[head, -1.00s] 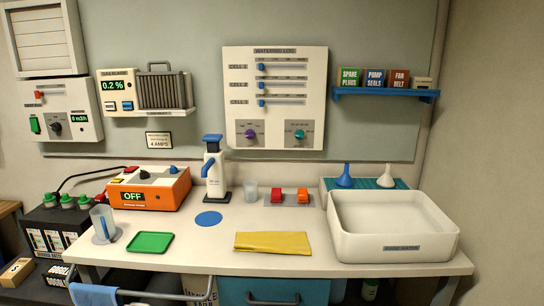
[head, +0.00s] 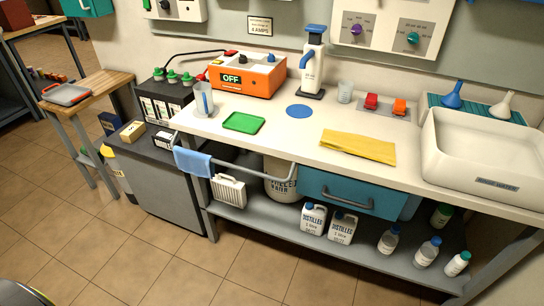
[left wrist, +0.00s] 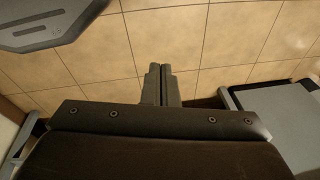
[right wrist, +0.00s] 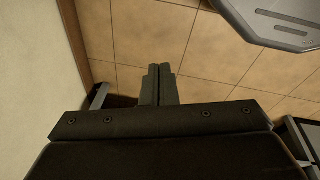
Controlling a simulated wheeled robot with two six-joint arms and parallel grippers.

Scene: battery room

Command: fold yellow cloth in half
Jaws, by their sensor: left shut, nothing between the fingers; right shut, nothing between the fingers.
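The yellow cloth (head: 358,146) lies flat on the white worktop near its front edge, between the blue round mat and the white basin. It looks like a long, narrow strip from here. Neither gripper shows in the head view. In the left wrist view my left gripper (left wrist: 160,84) is shut and empty, with tiled floor beyond it. In the right wrist view my right gripper (right wrist: 158,84) is shut and empty, also over floor. Both are away from the cloth.
The white basin (head: 484,168) stands right of the cloth. A green tray (head: 244,122), blue round mat (head: 300,111) and orange charger (head: 246,75) lie to its left. A rail with a blue cloth (head: 192,161) juts from the worktop's front. Floor before the bench is clear.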

